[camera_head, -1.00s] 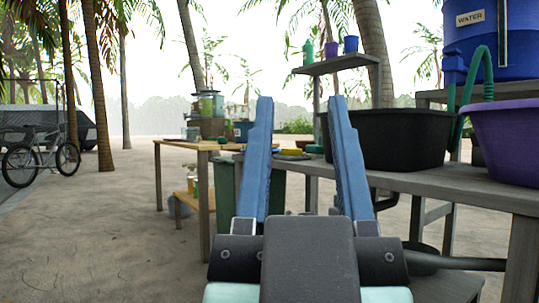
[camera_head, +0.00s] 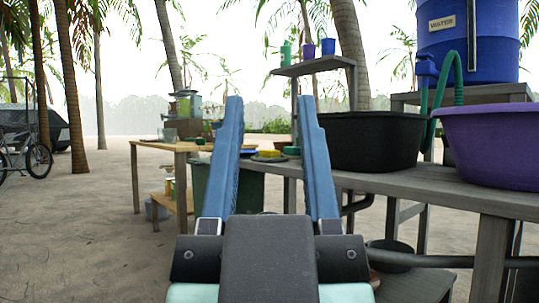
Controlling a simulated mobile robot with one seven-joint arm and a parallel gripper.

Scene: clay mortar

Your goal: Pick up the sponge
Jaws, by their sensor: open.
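A small yellow item (camera_head: 269,153), which looks like the sponge, lies on the far left part of the grey table (camera_head: 420,183). It shows in the gap between my fingers, well beyond them. A darker flat item seems to lie under or beside it, too small to tell. My gripper (camera_head: 270,99) is open and empty, its two long blue fingers pointing forward and up. It is apart from the table and everything on it.
A black basin (camera_head: 370,142) and a purple basin (camera_head: 492,145) stand on the grey table, right of my fingers. A blue water barrel (camera_head: 470,45) stands behind. A wooden table (camera_head: 160,146) is at left. Open sand lies at front left.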

